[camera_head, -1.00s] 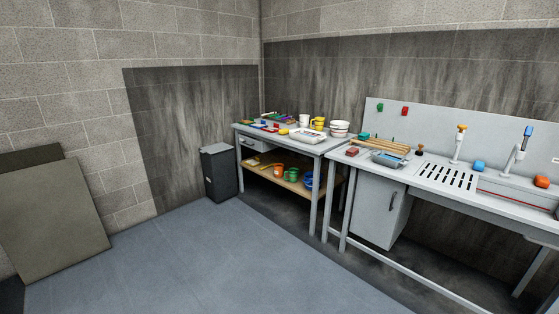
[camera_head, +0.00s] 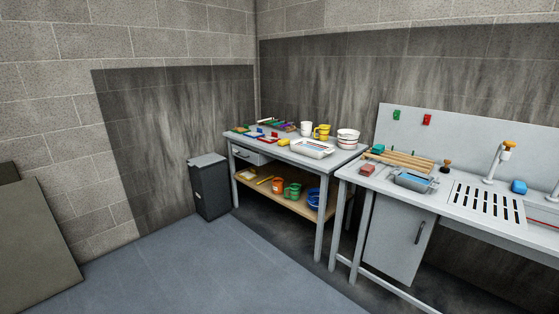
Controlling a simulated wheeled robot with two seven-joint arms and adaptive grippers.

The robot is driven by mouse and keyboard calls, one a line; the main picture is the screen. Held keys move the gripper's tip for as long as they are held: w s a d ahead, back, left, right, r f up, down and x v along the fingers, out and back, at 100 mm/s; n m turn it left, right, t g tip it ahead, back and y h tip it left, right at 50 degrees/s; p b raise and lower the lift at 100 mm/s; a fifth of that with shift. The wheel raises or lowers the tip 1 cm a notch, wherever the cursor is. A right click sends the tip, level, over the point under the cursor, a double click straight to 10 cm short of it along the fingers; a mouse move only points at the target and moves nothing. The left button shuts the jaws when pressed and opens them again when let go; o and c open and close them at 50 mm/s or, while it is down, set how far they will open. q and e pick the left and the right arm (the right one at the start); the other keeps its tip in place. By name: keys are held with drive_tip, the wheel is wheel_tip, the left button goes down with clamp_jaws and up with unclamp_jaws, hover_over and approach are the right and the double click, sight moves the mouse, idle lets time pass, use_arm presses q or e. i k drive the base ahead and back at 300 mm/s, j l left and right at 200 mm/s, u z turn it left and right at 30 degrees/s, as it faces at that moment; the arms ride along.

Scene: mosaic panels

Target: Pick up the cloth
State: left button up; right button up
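I cannot make out a cloth for certain. Small colored items (camera_head: 262,135) lie at the back left of the grey worktable (camera_head: 345,155), too small to tell apart. A white tray (camera_head: 312,148) stands near the middle of that table with something in it that I cannot identify. A grey-blue bin (camera_head: 415,180) on the sink counter (camera_head: 375,180) also holds something unclear. Neither of my grippers is in view.
A dark bin (camera_head: 211,188) stands on the floor left of the worktable. The lower shelf (camera_head: 285,194) holds an orange bucket (camera_head: 278,185), a green pot (camera_head: 292,191) and a blue pot (camera_head: 313,199). Panels (camera_head: 38,245) lean at the left wall. The floor (camera_head: 210,265) in front is clear.

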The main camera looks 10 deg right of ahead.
sight(367, 169)
drive_tip(key=i+z, duration=0.1)
drive_tip(key=i, duration=0.95)
drive_tip(key=i+j+z, duration=0.2)
drive_tip(key=i+z, duration=0.15)
drive_tip(key=i, duration=0.25)
drive_tip(key=i+j+z, duration=0.4)
drive_tip(key=i, duration=0.2)
drive_tip(key=i+j+z, duration=0.35)
drive_tip(key=i+j, duration=0.15)
drive_tip(key=i, duration=0.05)
